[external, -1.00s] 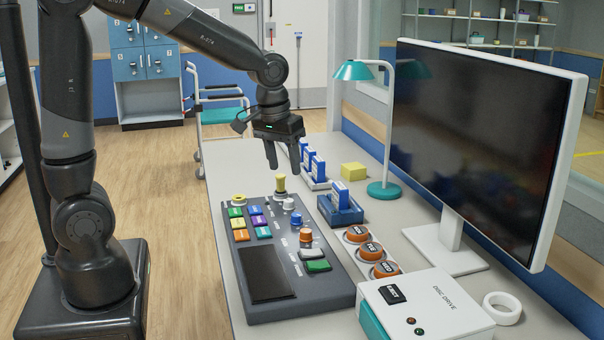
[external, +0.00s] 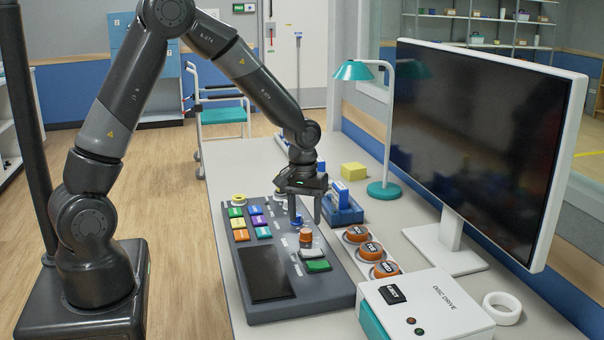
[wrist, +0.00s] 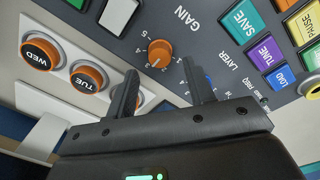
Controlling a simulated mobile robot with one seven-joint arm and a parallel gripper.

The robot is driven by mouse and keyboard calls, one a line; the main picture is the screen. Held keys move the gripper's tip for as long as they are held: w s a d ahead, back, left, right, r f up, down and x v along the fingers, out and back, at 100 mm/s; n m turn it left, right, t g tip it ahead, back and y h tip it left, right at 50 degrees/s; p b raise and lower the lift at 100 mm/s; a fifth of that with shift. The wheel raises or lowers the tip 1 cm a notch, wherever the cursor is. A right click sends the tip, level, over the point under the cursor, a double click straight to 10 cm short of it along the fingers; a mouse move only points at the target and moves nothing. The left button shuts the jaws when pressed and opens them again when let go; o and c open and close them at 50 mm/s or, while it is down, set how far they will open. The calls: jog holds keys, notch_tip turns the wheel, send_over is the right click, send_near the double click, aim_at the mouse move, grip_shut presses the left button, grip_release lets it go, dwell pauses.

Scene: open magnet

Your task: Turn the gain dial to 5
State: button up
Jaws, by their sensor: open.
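The gain dial (wrist: 161,52) is an orange knob on the grey console, beside the printed word GAIN and a ring of small numbers. A pale mark shows on its lower side; I cannot tell exactly which number it meets. The dial also shows in the external view (external: 305,237), upright on the console just below my gripper (external: 305,208). In the wrist view my gripper (wrist: 160,74) is open, with its two fingers apart and the dial beyond the gap between their tips. The fingers appear not to be touching the dial.
The console (external: 325,299) has coloured buttons and a blue knob (wrist: 209,80) partly behind a finger. Orange day-labelled pots (external: 371,251) stand in a white holder to its right. A blue card holder (external: 341,213), lamp (external: 384,188) and monitor (external: 480,150) stand farther right.

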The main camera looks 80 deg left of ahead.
aim_at(306, 231)
jog(key=shift+f, duration=2)
jog(key=shift+c, duration=0.4)
jog(key=c, duration=0.9)
